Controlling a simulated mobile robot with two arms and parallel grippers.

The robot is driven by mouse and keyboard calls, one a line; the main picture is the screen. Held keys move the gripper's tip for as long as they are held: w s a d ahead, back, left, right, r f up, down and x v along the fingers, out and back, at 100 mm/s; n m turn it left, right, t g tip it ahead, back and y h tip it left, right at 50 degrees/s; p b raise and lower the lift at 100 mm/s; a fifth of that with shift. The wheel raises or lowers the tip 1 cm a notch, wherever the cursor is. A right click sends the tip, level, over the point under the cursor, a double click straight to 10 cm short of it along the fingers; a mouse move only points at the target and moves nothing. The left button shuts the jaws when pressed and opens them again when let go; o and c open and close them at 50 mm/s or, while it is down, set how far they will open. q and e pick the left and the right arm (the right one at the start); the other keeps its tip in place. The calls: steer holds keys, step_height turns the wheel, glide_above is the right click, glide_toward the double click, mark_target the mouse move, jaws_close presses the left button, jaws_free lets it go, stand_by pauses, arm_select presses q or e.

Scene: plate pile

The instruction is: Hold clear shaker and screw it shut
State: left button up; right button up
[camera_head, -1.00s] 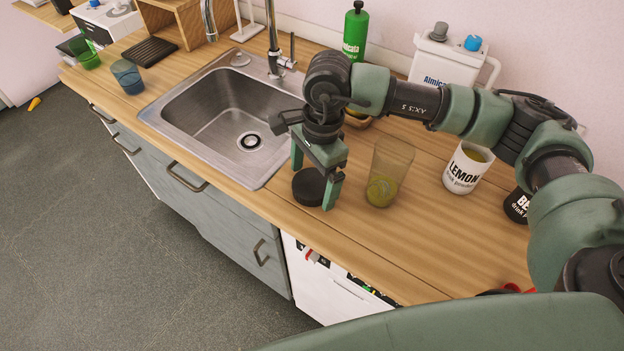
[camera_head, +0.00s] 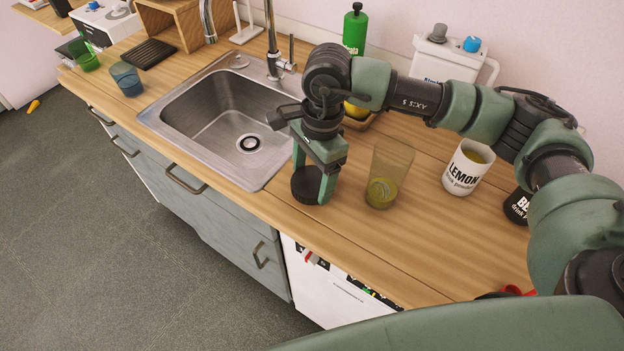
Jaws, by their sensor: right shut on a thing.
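The clear shaker (camera_head: 391,163) stands upright and open on the wooden counter, with some yellow-green contents at its bottom. A round black lid (camera_head: 306,186) is on the counter to its left, near the sink. My right gripper (camera_head: 313,183) reaches down from above and is shut on the lid, with a finger on either side of it. The lid appears to be at counter level; I cannot tell if it is lifted. My left gripper is not in view.
A steel sink (camera_head: 175,112) lies left of the gripper. A white LEMON container (camera_head: 466,168) and a dark container (camera_head: 517,206) stand to the right. A green bottle (camera_head: 355,32) and a white jug (camera_head: 447,58) stand behind. The counter in front of the shaker is clear.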

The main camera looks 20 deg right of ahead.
mark_target(312, 181)
step_height(312, 181, up, 19)
steer(key=b, duration=0.2)
steer(key=shift+f+b, duration=0.15)
steer(key=shift+b, duration=0.2)
